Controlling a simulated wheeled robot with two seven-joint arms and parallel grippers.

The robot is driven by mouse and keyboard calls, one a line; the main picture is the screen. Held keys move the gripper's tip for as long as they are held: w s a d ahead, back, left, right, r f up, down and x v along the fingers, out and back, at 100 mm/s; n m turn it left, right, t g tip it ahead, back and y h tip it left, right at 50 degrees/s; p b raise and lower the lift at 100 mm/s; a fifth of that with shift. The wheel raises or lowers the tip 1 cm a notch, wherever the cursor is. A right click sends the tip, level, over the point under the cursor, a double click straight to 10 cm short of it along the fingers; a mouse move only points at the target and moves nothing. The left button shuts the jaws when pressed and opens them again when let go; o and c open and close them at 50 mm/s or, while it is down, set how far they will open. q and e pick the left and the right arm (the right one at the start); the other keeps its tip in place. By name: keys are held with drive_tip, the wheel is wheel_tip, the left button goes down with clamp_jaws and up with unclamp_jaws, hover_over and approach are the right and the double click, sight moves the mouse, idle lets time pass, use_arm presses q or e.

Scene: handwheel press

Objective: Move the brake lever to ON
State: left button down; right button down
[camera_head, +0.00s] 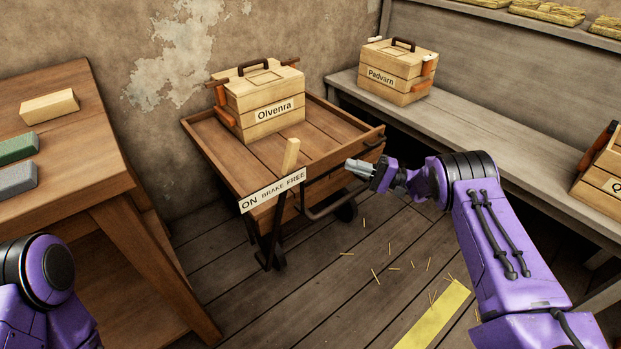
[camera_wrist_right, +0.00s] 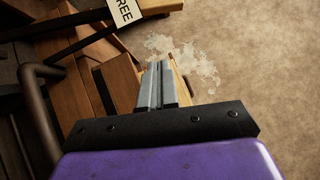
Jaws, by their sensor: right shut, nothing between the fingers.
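The brake lever (camera_head: 291,155) has a pale wooden handle that rises above the white sign plate (camera_head: 272,190) on the cart's near end. The plate reads ON at its left and BRAKE FREE to the right. The handle stands toward the FREE side. My right gripper (camera_head: 352,164) is shut and empty, to the right of the handle and apart from it. In the right wrist view its fingers (camera_wrist_right: 156,84) are together, and the FREE end of the plate (camera_wrist_right: 125,10) shows at the top. My left gripper is out of view; only part of my left arm shows.
The wooden cart (camera_head: 205,134) carries a crate labelled Olvenra (camera_head: 262,100). A workbench (camera_head: 85,120) with several blocks stands at left. A grey bench (camera_head: 465,135) with a Padvarn crate (camera_head: 398,72) runs along the right. Straw bits and a yellow stripe (camera_head: 433,318) mark the floor.

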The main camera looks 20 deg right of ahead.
drive_tip(key=shift+d+r+g+y, duration=0.1)
drive_tip(key=shift+r+g+y, duration=0.2)
drive_tip(key=shift+g, duration=0.4)
drive_tip(key=s+a+x, duration=0.1)
drive_tip(key=s+x, duration=0.1)
drive_tip(key=x, duration=1)
drive_tip(key=shift+a+r, duration=0.3)
drive_tip(key=shift+a, duration=0.15)
drive_tip(key=shift+s+p, duration=0.1)
drive_tip(key=shift+p, duration=0.2)
